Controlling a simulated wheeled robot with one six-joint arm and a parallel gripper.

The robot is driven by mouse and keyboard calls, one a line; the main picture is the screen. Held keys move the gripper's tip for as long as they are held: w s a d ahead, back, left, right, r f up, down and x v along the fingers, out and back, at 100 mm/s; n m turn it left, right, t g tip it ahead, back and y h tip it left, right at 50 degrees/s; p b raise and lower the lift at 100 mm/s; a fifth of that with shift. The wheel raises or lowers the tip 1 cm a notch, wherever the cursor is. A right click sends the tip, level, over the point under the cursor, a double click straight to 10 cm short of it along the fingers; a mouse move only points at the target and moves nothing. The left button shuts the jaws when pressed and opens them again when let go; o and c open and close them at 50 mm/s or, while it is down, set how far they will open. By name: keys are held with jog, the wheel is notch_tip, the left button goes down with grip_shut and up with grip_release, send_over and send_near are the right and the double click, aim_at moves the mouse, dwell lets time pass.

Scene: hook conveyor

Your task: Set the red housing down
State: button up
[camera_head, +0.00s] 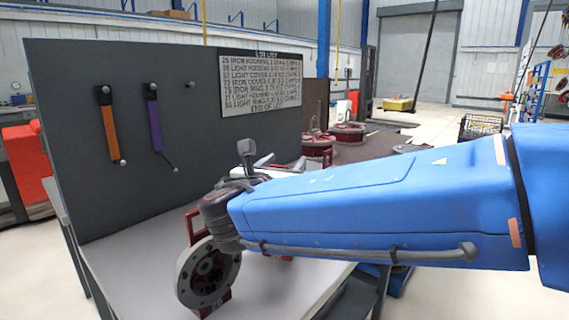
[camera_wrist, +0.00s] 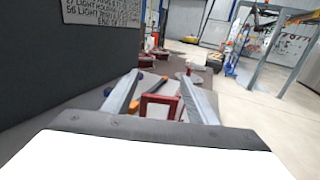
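A red housing with a grey round flange (camera_head: 208,271) shows in the head view, on or just above the near part of the pale table. The flange faces the camera, below the end of my blue arm. I cannot tell whether its base touches the table. In the wrist view my gripper (camera_wrist: 158,74) has its two grey fingers spread apart. A red square frame (camera_wrist: 144,107) shows low between them, with no clear contact. I cannot tell whether it belongs to the same housing. My arm hides much of this area in the head view.
A dark tool board (camera_head: 90,190) stands behind the table, with an orange tool (camera_head: 111,133), a purple tool (camera_head: 154,128) and a list sign (camera_head: 262,82). Red housings with round flanges (camera_head: 347,130) sit farther back. The table's front left is clear.

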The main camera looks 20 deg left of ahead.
jog(key=s, duration=1.2)
jog(key=shift+r, duration=0.15)
dwell(0.3)
